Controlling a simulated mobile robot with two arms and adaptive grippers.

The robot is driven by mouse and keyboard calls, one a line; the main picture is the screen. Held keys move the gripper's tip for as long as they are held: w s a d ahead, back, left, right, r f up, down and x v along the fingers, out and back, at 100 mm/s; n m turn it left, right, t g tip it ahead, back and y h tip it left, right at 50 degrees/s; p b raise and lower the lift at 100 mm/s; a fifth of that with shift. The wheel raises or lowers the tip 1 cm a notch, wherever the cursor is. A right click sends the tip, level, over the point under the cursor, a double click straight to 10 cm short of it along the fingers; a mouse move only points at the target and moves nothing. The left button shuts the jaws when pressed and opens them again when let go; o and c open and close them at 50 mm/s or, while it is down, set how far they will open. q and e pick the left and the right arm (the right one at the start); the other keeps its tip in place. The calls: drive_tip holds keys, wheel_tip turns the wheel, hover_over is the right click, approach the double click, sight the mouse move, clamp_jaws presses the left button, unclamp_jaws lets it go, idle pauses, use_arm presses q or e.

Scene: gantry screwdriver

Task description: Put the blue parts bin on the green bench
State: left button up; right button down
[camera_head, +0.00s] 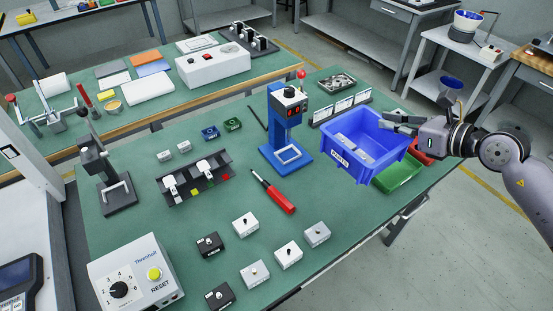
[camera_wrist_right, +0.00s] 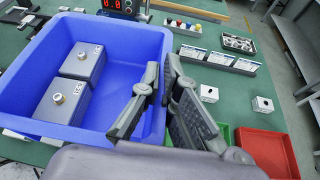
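The blue parts bin (camera_head: 369,167) is at the right end of the green bench (camera_head: 335,225), with grey blocks inside it. My right gripper (camera_head: 400,123) is at the bin's right rim. In the right wrist view the gripper (camera_wrist_right: 160,90) has one finger inside the blue bin (camera_wrist_right: 25,88) and one outside, closed on the side wall. The fingers hide part of that wall. My left gripper is out of view.
A green bin (camera_head: 402,172) and a red bin (camera_head: 418,152) sit beside the blue bin. A blue press (camera_head: 285,130) and a red screwdriver (camera_head: 278,197) stand or lie to its left. Several small button boxes are near the front. A second green bench (camera_head: 215,88) is behind.

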drive_tip(key=shift+w+d+f+b, duration=0.2)
drive_tip(key=shift+f+b, duration=0.15)
drive_tip(key=shift+f, duration=2.8)
drive_tip(key=shift+w+d+f+b, duration=0.15)
drive_tip(key=shift+w+f+b, duration=0.15)
drive_tip(key=shift+f, duration=2.8)
drive_tip(key=shift+w+d+f+b, duration=0.15)
drive_tip(key=shift+f+b, duration=0.2)
drive_tip(key=shift+f, duration=2.8)
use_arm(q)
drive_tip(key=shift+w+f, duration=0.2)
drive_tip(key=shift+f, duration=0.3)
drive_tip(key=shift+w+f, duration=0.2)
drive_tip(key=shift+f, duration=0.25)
use_arm(e)
drive_tip(key=shift+f, duration=0.15)
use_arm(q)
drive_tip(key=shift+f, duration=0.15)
use_arm(e)
drive_tip(key=c, duration=1.8)
unclamp_jaws()
